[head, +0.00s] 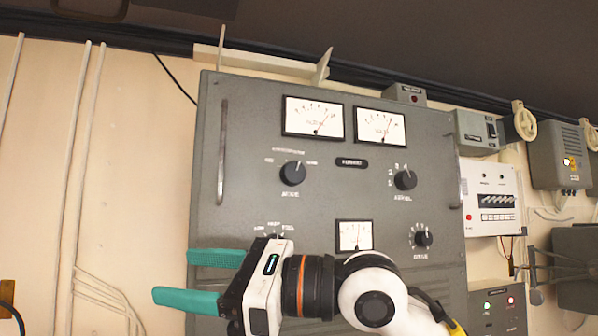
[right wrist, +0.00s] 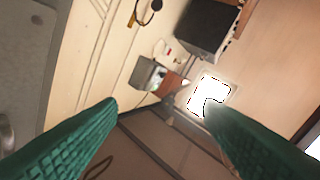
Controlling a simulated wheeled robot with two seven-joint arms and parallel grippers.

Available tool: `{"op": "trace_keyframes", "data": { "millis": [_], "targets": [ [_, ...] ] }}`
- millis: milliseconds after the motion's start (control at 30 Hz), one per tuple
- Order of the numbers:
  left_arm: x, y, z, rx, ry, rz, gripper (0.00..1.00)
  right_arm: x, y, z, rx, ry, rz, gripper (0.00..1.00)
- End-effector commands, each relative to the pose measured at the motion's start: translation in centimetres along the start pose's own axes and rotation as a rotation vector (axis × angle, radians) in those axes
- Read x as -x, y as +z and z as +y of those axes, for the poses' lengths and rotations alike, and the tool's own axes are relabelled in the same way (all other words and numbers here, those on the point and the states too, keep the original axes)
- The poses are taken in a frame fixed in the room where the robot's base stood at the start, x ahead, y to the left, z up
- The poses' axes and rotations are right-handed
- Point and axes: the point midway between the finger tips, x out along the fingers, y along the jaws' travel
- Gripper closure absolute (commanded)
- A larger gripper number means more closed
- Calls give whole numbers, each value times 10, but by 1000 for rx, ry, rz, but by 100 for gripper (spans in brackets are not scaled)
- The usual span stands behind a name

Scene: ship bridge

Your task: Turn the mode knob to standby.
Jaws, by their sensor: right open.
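The mode knob (head: 292,173) is a round black dial on the upper left part of the grey panel (head: 215,225). Its white mark points about upward, and small labels around it are too blurred to read surely. My right gripper (head: 170,275) is open and empty, below and left of the knob, with its green fingers pointing left, apart from the knob. Its fingers also show spread in the right wrist view (right wrist: 160,105), with no knob between them. My left gripper is not in view.
Another black knob (head: 405,180) sits at the panel's right, with a smaller one (head: 423,239) below. Two meters (head: 313,117) are above. A vertical handle (head: 222,150) stands out at the left edge. My right arm hides part of the lower panel.

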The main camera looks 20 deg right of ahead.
Motion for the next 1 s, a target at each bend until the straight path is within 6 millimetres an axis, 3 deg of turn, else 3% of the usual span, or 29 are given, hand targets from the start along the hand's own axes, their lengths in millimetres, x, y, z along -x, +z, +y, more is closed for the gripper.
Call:
{"op": "trace_keyframes", "data": {
  "millis": [100, 200, 300, 433, 567, 1000],
  "targets": [
    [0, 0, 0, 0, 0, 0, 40, 35, -30, 54, 262, 218, -258, 40],
    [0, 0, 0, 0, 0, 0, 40, 76, -57, 91, 384, 403, -431, 40],
    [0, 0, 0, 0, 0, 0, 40, 116, -82, 115, 444, 556, -549, 40],
    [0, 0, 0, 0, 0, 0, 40, 148, -101, 129, 469, 674, -634, 40],
    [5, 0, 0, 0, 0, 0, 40, 154, -105, 138, 472, 707, -658, 40],
    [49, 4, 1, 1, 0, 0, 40, 106, -76, 196, 468, 701, -657, 40]
  ]
}}
